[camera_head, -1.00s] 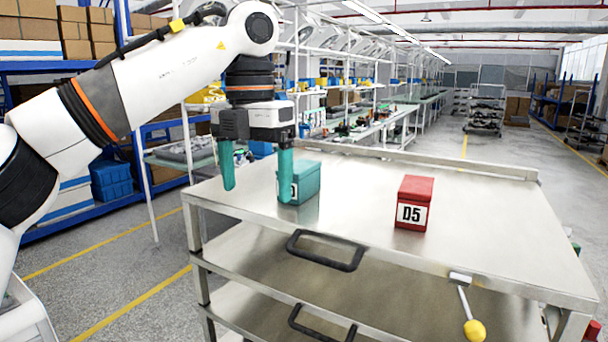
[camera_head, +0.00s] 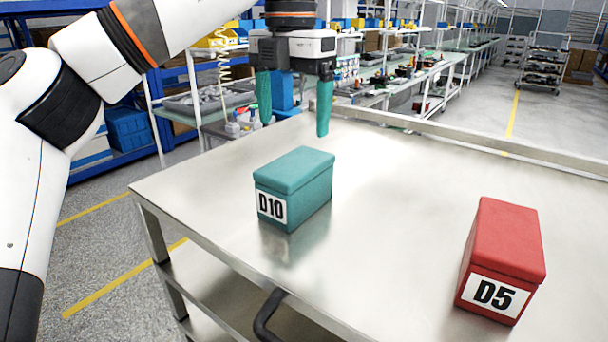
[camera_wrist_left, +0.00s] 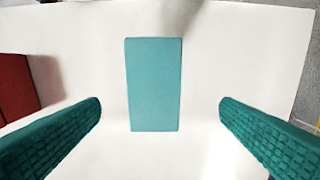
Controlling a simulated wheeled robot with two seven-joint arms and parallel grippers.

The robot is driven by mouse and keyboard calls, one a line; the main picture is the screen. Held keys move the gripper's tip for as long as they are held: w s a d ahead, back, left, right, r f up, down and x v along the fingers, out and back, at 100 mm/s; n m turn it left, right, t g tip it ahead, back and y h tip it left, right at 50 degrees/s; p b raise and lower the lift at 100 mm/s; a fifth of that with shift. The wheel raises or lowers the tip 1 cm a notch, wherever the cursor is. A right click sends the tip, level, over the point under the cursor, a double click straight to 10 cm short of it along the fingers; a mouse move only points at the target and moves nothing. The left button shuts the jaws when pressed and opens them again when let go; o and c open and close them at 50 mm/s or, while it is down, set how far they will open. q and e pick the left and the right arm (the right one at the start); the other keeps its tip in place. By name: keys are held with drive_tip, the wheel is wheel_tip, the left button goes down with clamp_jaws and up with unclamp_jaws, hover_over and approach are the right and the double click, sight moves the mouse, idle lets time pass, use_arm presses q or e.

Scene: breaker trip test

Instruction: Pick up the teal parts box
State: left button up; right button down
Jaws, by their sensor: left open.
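The teal parts box (camera_head: 294,186), with a white D10 label on its front, sits upright on the metal cart top. My left gripper (camera_head: 294,112) is open and empty, with its teal fingers pointing down above the box. In the left wrist view, the box (camera_wrist_left: 154,85) lies below, between the lines of the two fingers (camera_wrist_left: 160,112). There is clear space on both sides of it. Neither finger touches the box. My right gripper is not in view.
A red box (camera_head: 502,260) labelled D5 stands to the right on the same cart top (camera_head: 380,230). A black handle (camera_head: 268,318) is on the cart's front edge. A raised rim (camera_head: 470,142) runs along the back edge. The surface between the boxes is clear.

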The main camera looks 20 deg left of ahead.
sight(296, 162)
use_arm(q)
wheel_tip(296, 162, down, 5)
drive_tip(key=shift+s+a+r, duration=0.1)
drive_tip(key=shift+r, duration=0.05)
drive_tip(key=shift+f, duration=0.95)
drive_tip(key=f, duration=0.1)
drive_tip(key=f+p, duration=0.1)
drive_tip(key=f, duration=0.1)
drive_tip(key=shift+s+d+f, duration=0.15)
drive_tip(key=shift+d+f, duration=0.1)
drive_tip(key=shift+d, duration=0.15)
drive_tip(key=shift+f, duration=0.45)
drive_tip(key=c, duration=1.3)
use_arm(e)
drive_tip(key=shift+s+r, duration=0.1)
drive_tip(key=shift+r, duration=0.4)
use_arm(q)
drive_tip(key=shift+o, duration=0.2)
drive_tip(key=shift+r, duration=0.1)
